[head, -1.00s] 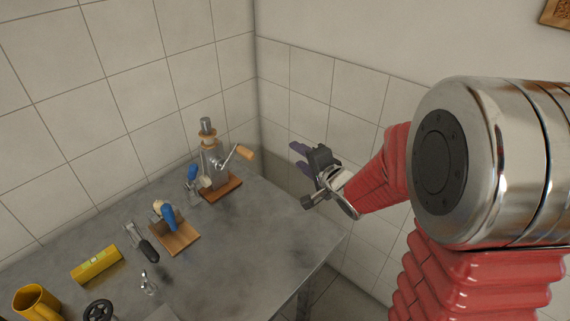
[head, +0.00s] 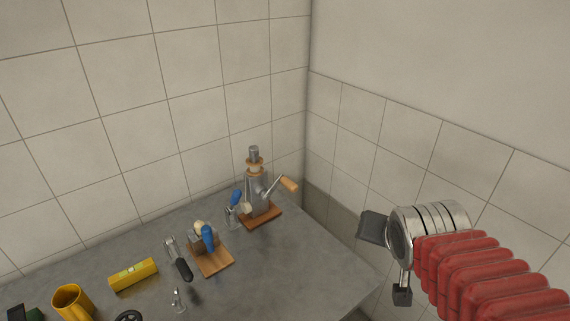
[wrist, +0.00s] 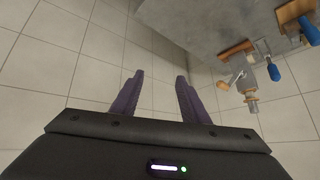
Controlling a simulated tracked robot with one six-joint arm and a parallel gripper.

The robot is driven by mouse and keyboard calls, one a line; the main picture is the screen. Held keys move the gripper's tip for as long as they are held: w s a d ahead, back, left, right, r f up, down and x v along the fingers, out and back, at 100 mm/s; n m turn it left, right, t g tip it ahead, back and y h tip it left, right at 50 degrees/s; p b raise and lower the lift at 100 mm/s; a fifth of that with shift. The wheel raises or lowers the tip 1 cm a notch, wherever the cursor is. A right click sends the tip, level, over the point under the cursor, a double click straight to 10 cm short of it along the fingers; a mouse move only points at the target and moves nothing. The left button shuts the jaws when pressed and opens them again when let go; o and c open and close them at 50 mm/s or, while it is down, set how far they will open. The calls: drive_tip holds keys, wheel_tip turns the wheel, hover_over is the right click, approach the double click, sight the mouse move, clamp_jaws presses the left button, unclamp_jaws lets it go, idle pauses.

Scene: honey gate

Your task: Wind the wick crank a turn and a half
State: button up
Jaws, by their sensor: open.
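The crank device is a grey metal body (head: 257,190) on a small wooden base (head: 261,216), near the far right corner of the table. Its crank has a bent metal arm and a wooden handle (head: 290,183) pointing up and to the right. In the wrist view the device (wrist: 246,83) appears at the upper right, upside down. My gripper (wrist: 160,88) shows two purple fingers spread apart with nothing between them. It is off to the right of the table, clear of the crank.
Left of the device on the grey table (head: 290,255) are a blue-handled tool (head: 235,198), a wooden block with a blue-handled item (head: 208,238), a black-handled tool (head: 183,268), a yellow level (head: 133,275) and a yellow mug (head: 72,301). Tiled walls stand behind and to the right.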

drive_tip(key=s+a+n+g+y, duration=0.1)
drive_tip(key=s+a+n+g, duration=0.1)
drive_tip(key=s, duration=0.8)
drive_tip(key=shift+s+a+n, duration=0.35)
drive_tip(key=shift+a+n, duration=0.5)
drive_tip(key=shift+n, duration=0.25)
drive_tip(key=shift+c, duration=0.5)
drive_tip(key=shift+c, duration=0.6)
